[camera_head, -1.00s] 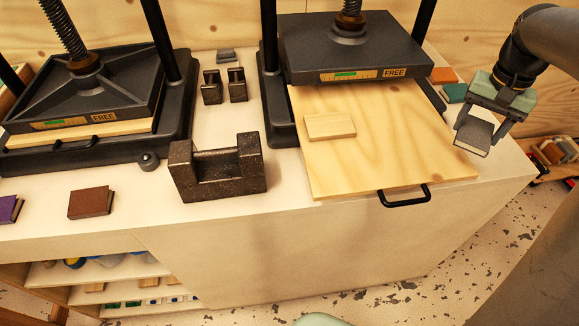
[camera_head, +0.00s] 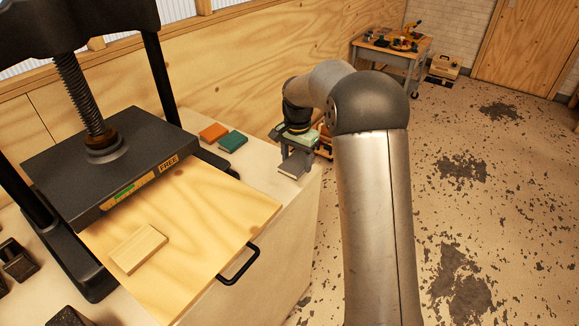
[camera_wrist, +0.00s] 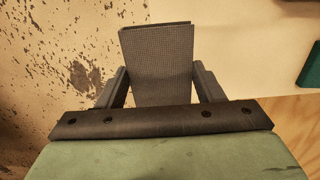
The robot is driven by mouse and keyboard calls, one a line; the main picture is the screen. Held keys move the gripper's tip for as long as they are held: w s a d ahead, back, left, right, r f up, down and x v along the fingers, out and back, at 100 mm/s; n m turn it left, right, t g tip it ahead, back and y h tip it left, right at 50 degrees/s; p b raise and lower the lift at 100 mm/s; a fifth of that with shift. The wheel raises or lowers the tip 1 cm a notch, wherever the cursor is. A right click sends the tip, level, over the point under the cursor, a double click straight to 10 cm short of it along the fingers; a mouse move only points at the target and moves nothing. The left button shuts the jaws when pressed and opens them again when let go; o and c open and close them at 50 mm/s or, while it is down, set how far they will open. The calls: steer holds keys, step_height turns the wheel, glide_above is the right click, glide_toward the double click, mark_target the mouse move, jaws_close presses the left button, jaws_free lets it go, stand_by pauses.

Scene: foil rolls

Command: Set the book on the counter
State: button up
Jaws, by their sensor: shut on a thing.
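My gripper (camera_head: 294,150) is shut on a grey book (camera_head: 292,168) near the right end of the counter (camera_head: 262,176). In the wrist view the book (camera_wrist: 157,62) has a fine-textured cover and sits between the two fingers (camera_wrist: 158,88). Its far end reaches over the border between the pale counter top (camera_wrist: 240,50) and the speckled floor. I cannot tell whether the book touches the counter.
An orange book (camera_head: 213,132) and a green book (camera_head: 232,141) lie on the counter beside the press (camera_head: 105,150). A wooden board (camera_head: 190,220) with a small block (camera_head: 138,248) and a black handle (camera_head: 240,265) extends from the press. Bare counter lies right of the green book.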

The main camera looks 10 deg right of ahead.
mark_target(294, 161)
steer(key=w+f, duration=0.2)
steer(key=w+f+p, duration=0.1)
steer(key=w+f, duration=0.1)
steer(key=w+f+p, duration=0.1)
steer(key=w+f, duration=0.1)
steer(key=shift+w+d+f, duration=0.25)
steer(key=shift+d+f, duration=0.05)
steer(key=shift+f, duration=0.05)
steer(key=shift+f+p, duration=0.45)
steer(key=shift+f, duration=1)
steer(key=shift+f, duration=0.1)
steer(key=shift+f, duration=0.15)
steer(key=o, duration=1)
